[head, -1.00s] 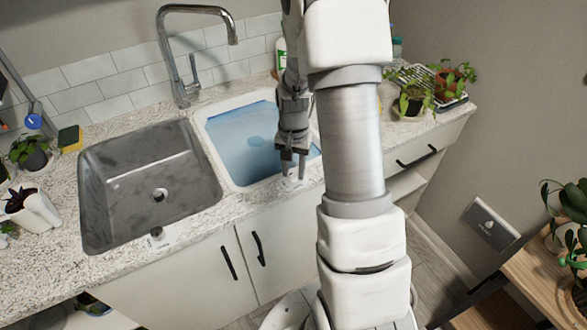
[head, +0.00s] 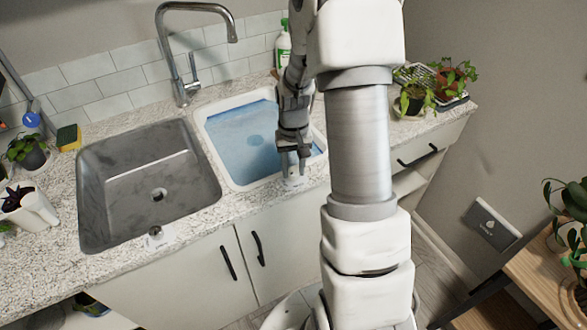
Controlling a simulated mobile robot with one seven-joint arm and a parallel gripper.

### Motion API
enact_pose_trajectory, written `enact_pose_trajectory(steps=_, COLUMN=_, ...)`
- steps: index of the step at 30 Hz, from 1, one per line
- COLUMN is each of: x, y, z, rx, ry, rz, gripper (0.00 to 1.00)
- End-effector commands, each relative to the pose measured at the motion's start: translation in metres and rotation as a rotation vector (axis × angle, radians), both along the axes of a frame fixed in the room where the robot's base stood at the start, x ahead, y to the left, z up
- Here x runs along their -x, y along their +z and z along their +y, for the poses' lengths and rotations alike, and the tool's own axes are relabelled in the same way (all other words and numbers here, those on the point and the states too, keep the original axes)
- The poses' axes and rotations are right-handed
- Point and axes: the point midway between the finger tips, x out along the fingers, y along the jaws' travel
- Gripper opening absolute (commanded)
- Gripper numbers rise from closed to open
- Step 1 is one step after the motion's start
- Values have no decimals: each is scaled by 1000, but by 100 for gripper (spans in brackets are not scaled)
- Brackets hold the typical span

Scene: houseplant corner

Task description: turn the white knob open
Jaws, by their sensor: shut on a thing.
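The white knob (head: 293,181) sits on a small white plate on the counter's front strip, before the white basin (head: 208,146) that holds blue water. My gripper (head: 292,170) points down over the knob from above and is shut on it. The fingers hide most of the knob, so its turn angle cannot be told. A second, grey knob (head: 156,232) on a pale plate stands in front of the grey sink (head: 110,200), well left of my gripper.
A tall chrome faucet (head: 165,50) rises behind the two basins. A green-and-white bottle (head: 283,45) stands behind my arm. Potted plants (head: 415,98) are on the counter's right end. A yellow-and-dark sponge (head: 69,138) lies at the left. A wooden table (head: 535,270) is at the lower right.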

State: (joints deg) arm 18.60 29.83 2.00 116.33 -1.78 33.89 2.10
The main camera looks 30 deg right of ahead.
Motion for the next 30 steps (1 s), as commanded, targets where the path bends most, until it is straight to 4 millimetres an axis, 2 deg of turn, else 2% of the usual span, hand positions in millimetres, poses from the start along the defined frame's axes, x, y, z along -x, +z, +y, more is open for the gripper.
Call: enact_pose_trajectory(steps=30, x=0, y=2, z=0, rx=0, ry=929, rz=-1, gripper=0)
